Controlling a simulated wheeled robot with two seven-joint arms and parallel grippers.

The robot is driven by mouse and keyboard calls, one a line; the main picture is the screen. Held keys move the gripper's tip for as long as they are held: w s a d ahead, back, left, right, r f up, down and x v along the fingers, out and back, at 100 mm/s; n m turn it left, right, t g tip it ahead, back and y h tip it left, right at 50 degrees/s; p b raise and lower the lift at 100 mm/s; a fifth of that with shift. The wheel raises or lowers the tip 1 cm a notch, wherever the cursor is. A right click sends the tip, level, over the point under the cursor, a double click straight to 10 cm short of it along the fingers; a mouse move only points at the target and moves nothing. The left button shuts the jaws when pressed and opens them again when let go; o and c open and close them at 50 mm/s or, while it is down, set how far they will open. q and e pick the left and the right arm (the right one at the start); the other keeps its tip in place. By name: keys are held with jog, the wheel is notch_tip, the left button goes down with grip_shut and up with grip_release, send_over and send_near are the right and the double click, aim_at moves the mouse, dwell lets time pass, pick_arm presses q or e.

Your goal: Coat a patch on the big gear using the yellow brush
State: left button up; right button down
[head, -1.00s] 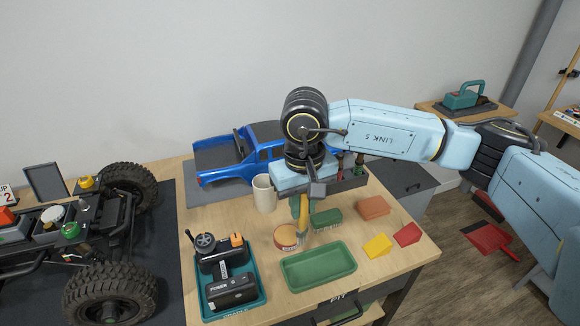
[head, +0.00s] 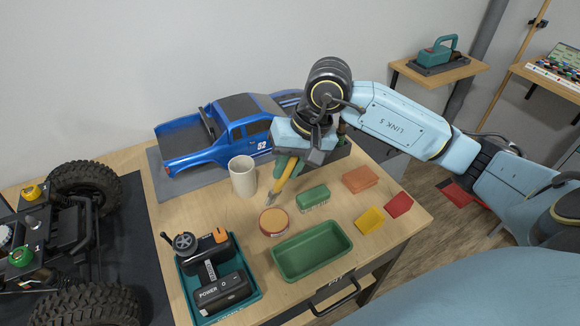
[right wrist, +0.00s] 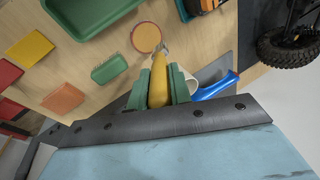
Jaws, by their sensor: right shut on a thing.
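My right gripper (head: 287,168) is shut on the yellow brush (head: 283,186), whose handle slants down to the left with the bristle end lowest. In the right wrist view the yellow handle (right wrist: 158,88) sits between the two green fingers. The brush tip is just behind a round tin with an orange top (head: 273,221); the tin also shows in the right wrist view (right wrist: 147,37). I cannot tell whether the tip touches anything. I cannot make out the big gear in these frames. My left gripper is not in view.
A white mug (head: 242,177) stands left of the brush. A green scrub brush (head: 313,198), a green tray (head: 312,250) and sponge-like blocks (head: 370,220) lie to the right. A teal tray (head: 213,306) holds a transmitter. The crawler chassis (head: 62,235) is at far left; a blue truck body (head: 220,135) is behind.

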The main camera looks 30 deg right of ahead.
jog(key=shift+d+f, duration=0.25)
jog(key=shift+f, duration=0.4)
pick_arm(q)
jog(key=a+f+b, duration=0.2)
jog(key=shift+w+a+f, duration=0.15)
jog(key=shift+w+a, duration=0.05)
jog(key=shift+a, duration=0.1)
pick_arm(e)
notch_tip(320, 180, down, 5)
jog(key=shift+r, duration=0.1)
pick_arm(q)
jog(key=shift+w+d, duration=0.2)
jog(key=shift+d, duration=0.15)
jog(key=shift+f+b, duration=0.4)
jog(key=shift+b, duration=0.2)
pick_arm(e)
jog(key=shift+f, duration=0.35)
pick_arm(q)
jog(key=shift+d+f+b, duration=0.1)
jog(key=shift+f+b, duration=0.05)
jog(key=shift+b, duration=0.2)
pick_arm(e)
jog(key=shift+d+f, duration=0.15)
jog(key=shift+f, duration=0.25)
jog(key=shift+r, duration=0.1)
